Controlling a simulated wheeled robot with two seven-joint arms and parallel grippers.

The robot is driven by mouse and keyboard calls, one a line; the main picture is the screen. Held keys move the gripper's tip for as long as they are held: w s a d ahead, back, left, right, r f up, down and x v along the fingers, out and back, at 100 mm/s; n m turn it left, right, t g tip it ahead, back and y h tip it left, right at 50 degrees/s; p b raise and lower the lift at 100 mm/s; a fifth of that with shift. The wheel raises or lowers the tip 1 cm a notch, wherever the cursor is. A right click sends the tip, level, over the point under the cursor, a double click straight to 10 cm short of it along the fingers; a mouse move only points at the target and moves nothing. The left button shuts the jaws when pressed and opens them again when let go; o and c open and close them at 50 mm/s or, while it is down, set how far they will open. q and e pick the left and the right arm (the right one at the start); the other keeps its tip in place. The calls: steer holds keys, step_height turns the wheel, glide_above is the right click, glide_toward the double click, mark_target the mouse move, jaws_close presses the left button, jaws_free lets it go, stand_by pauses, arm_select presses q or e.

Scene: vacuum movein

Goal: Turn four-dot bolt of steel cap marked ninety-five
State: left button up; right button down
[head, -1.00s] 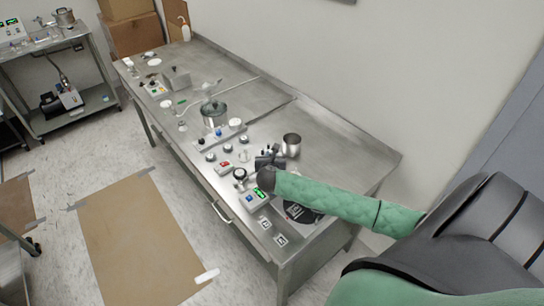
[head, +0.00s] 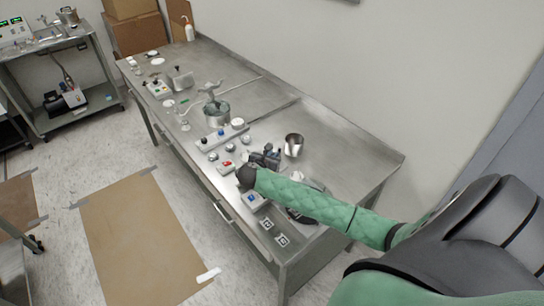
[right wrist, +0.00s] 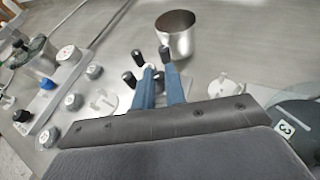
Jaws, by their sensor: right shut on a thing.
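My right gripper (head: 265,157) is over the near half of the steel bench. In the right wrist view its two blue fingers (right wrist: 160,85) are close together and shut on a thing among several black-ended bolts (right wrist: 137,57). I take it to be one of these bolts, but the fingers hide the grip. The steel cap under the bolts is mostly hidden by the gripper. No marking of ninety-five and no dots can be read. My left gripper is not in view.
An open steel cup (head: 294,146) stands just behind the gripper. A pot (head: 216,112) and a grey block with knobs (head: 222,134) stand to the left. A box with a blue knob (head: 252,200) is in front. The bench's back right is clear.

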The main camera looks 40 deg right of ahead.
steer(key=c, duration=1.4)
jaws_free()
steer(key=shift+c, duration=0.2)
steer(key=shift+a, duration=0.1)
steer(key=shift+s+a+b, duration=0.15)
steer(key=shift+a+b, duration=0.05)
steer(key=shift+b, duration=0.1)
steer(key=b+v, duration=0.3)
steer(key=v, duration=0.4)
steer(key=shift+r, duration=0.2)
